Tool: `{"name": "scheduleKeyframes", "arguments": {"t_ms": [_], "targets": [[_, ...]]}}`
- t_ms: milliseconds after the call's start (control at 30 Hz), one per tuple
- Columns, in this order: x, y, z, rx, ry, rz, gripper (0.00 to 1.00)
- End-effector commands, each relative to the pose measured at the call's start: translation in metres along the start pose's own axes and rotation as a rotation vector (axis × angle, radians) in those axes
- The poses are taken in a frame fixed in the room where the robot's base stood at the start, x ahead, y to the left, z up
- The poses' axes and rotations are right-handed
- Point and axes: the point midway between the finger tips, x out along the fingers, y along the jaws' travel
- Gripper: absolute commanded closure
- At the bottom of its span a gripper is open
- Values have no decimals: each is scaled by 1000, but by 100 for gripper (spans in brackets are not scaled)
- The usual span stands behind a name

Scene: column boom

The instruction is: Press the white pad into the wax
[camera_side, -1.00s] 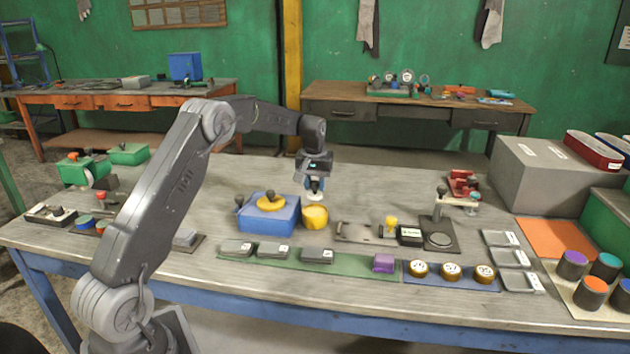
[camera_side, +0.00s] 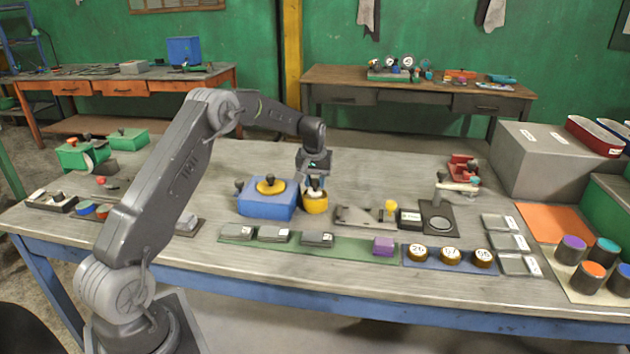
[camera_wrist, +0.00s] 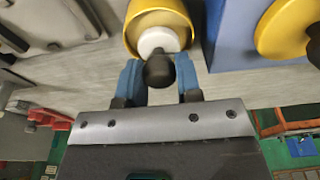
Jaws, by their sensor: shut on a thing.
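The white pad (camera_wrist: 158,40) has a dark round knob (camera_wrist: 159,70). My gripper (camera_wrist: 158,82) is shut on this knob between its two blue fingers. In the wrist view the pad lies within the rim of the yellow wax pot (camera_wrist: 133,18). In the side view my gripper (camera_side: 315,182) is right above the yellow pot (camera_side: 315,205), with the pad at the pot's mouth. The wax inside is hidden, so I cannot tell whether the pad touches it.
A blue box (camera_side: 268,204) with a yellow disc and knob on top stands close to the left of the pot. A grey metal plate fixture (camera_side: 352,216) lies to the right. A green mat (camera_side: 345,248) with several grey blocks lies in front.

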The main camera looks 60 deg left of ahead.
Motion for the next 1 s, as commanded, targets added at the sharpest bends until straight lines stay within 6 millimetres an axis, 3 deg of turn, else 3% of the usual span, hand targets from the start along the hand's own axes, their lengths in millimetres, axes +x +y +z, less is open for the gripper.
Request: {"name": "scheduleKeyframes", "arguments": {"t_ms": [1000], "targets": [[8, 0, 1, 0, 0, 0, 87]]}}
